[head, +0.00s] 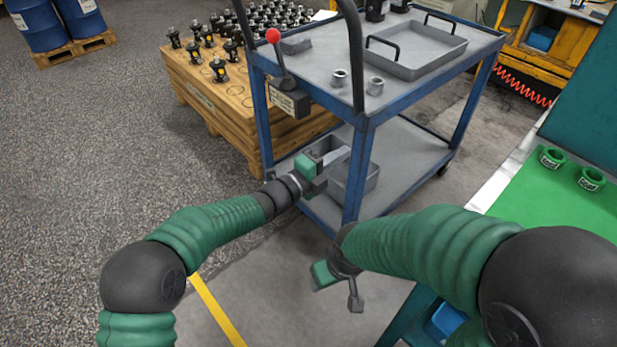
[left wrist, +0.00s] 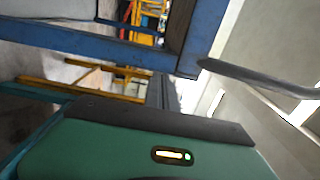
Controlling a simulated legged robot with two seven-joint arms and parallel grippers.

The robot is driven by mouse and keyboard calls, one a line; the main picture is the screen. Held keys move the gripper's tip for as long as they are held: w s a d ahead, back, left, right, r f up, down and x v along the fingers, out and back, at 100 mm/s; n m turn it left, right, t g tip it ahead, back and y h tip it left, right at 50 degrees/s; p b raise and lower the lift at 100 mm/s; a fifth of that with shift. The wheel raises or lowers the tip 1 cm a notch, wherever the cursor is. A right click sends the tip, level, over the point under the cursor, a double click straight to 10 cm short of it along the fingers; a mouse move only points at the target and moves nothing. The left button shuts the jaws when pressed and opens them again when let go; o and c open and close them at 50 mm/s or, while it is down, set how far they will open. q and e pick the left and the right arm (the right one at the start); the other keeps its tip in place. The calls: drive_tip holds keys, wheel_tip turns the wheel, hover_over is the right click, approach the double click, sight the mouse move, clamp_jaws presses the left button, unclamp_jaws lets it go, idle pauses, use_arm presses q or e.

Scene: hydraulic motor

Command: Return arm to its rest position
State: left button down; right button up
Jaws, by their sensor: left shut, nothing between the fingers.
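My left gripper (head: 322,178) is beside the blue-framed cart (head: 372,122), near its left side and just in front of the lower shelf's grey bin (head: 362,180). It is shut and holds nothing. In the left wrist view, the green gripper housing (left wrist: 110,150) fills the lower part, with the cart's blue frame (left wrist: 100,45) close above it. My right gripper (head: 340,287) hangs low in front of the cart, above the floor. Its fingers are seen at an angle that does not show whether they are open.
A lever with a red knob (head: 273,36) is on the cart's left side. A wooden pallet box (head: 215,95) with black parts stands behind. Green rings (head: 590,179) lie on the green mat (head: 540,205) at right.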

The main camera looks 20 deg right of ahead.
use_arm(q)
drive_tip(key=w+a+f+n+t+y+p, duration=0.1)
drive_tip(key=a+f+n+t+y, duration=0.15)
drive_tip(key=a+n+y, duration=0.95)
drive_tip(key=a+f+n+t+p, duration=0.1)
drive_tip(key=a+f+n, duration=0.35)
drive_tip(key=a, duration=1.75)
drive_tip(key=s+a+f+n+g+y, duration=0.3)
drive_tip(key=s+a+n+y, duration=0.2)
drive_tip(key=s+a+n, duration=0.75)
drive_tip(key=s+a+f+n+g, duration=0.1)
drive_tip(key=s+a+n+g, duration=0.35)
drive_tip(key=s, duration=0.55)
wheel_tip(320, 180, up, 32)
drive_tip(key=m+t+p, duration=0.1)
drive_tip(key=p, duration=3.2)
drive_tip(key=shift+a, duration=0.15)
use_arm(e)
drive_tip(key=w+v, duration=0.2)
drive_tip(key=v, duration=0.9)
drive_tip(key=w+r+v, duration=0.1)
drive_tip(key=w+v, duration=0.2)
drive_tip(key=v, duration=0.9)
drive_tip(key=w+v, duration=0.2)
drive_tip(key=v, duration=1)
drive_tip(key=shift+w+r, duration=0.35)
drive_tip(key=shift+w, duration=0.25)
